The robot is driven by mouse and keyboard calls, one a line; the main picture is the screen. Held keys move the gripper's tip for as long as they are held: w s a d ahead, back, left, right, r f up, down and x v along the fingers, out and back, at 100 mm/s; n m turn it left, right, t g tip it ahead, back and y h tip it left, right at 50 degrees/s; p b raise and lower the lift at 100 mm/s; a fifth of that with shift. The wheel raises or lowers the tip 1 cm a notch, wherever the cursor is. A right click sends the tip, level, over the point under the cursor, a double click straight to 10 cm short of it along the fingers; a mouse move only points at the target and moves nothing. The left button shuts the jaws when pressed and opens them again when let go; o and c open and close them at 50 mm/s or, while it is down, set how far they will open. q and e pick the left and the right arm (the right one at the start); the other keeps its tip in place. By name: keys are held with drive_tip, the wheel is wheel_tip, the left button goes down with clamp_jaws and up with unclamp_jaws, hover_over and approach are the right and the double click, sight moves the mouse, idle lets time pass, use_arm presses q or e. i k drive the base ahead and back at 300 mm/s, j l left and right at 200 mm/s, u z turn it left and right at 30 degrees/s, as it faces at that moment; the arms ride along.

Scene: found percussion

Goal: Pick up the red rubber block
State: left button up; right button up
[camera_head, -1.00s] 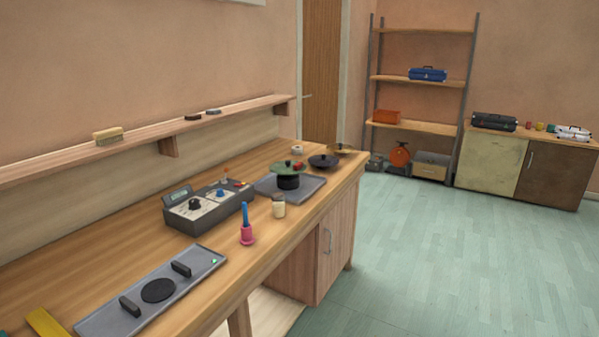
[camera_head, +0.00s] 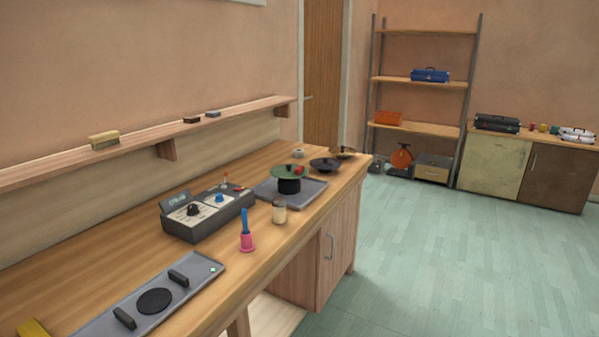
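I cannot pick out a red rubber block for certain. A small red thing (camera_head: 299,170) shows at the right edge of a green disc (camera_head: 284,168) on a black stand, on the workbench (camera_head: 110,250). It is too small to tell what it is. On the wall shelf (camera_head: 60,170) lie a tan block (camera_head: 104,140), a dark block (camera_head: 192,119) and a grey block (camera_head: 213,114); none looks red. Neither of my grippers is in view.
The bench holds a grey control box (camera_head: 206,214), a pink-based bell with a blue handle (camera_head: 246,232), a jar (camera_head: 279,211), a dark pan (camera_head: 324,165) and a grey plate (camera_head: 150,301). Open floor (camera_head: 450,240) lies to the right, before a rack (camera_head: 424,80) and cabinet (camera_head: 494,166).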

sight(298, 170)
drive_tip(key=i+l+u, duration=0.1)
drive_tip(key=u, duration=0.35)
drive_tip(key=l+u, duration=0.1)
drive_tip(key=u, duration=0.4)
drive_tip(key=i+l+u, duration=0.1)
drive_tip(key=u, duration=0.35)
drive_tip(key=l+u, duration=0.3)
drive_tip(key=l, duration=0.2)
drive_tip(key=l+u, duration=0.3)
drive_tip(key=l, duration=0.2)
drive_tip(key=l+u, duration=0.3)
drive_tip(key=l, duration=0.6)
drive_tip(key=k+l, duration=0.1)
drive_tip(key=l, duration=0.4)
drive_tip(key=l+u, duration=0.1)
drive_tip(key=l, duration=0.35)
drive_tip(key=k+l, duration=0.15)
drive_tip(key=l, duration=0.35)
drive_tip(key=k+l, duration=0.1)
drive_tip(key=l, duration=0.35)
drive_tip(key=u, duration=0.05)
